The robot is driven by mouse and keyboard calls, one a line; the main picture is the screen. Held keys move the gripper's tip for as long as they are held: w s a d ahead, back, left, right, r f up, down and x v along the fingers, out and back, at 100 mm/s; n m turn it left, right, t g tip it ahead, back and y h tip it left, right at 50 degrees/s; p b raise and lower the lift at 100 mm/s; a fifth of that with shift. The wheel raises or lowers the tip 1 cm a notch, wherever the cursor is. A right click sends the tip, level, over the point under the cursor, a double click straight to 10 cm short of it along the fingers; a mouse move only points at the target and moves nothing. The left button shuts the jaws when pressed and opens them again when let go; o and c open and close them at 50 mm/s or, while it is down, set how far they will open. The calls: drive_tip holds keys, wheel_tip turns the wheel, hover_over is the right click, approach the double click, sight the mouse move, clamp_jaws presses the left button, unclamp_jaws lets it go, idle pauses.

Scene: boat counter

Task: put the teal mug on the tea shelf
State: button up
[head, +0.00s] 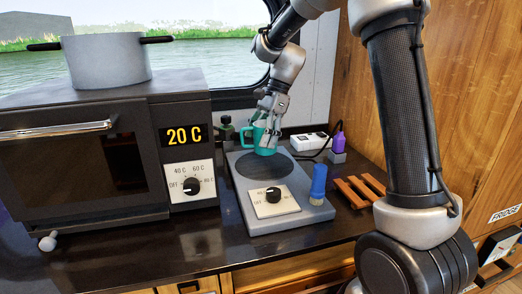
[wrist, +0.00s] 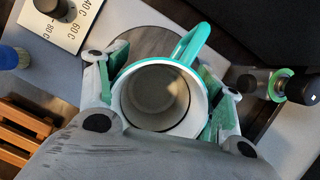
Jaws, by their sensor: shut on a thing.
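The teal mug (head: 265,139) is upright at the back of the round plate of the grey hot plate unit (head: 236,187). I cannot tell whether its base touches the plate. In the wrist view the mug (wrist: 160,97) shows from above with a pale, empty-looking inside, its handle pointing up and right. My gripper (head: 268,126) is shut on the mug's body, one finger on each side, as the wrist view also shows (wrist: 165,95). No thing in view is labelled as the tea shelf. A wooden slatted rack (head: 363,189) lies right of the hot plate.
A dark oven (head: 80,160) with a pot (head: 105,60) on top stands at left. A blue brush-like thing (head: 318,184) stands by the hot plate's right edge. A white socket box (head: 309,141) and a purple bottle (head: 338,138) are behind. The dark counter (head: 180,242) is clear in front.

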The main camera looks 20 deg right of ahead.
sight(261, 148)
drive_tip(key=shift+f, duration=2.05)
drive_tip(key=shift+f, duration=0.15)
drive_tip(key=o, duration=1.5)
drive_tip(key=shift+c, duration=0.2)
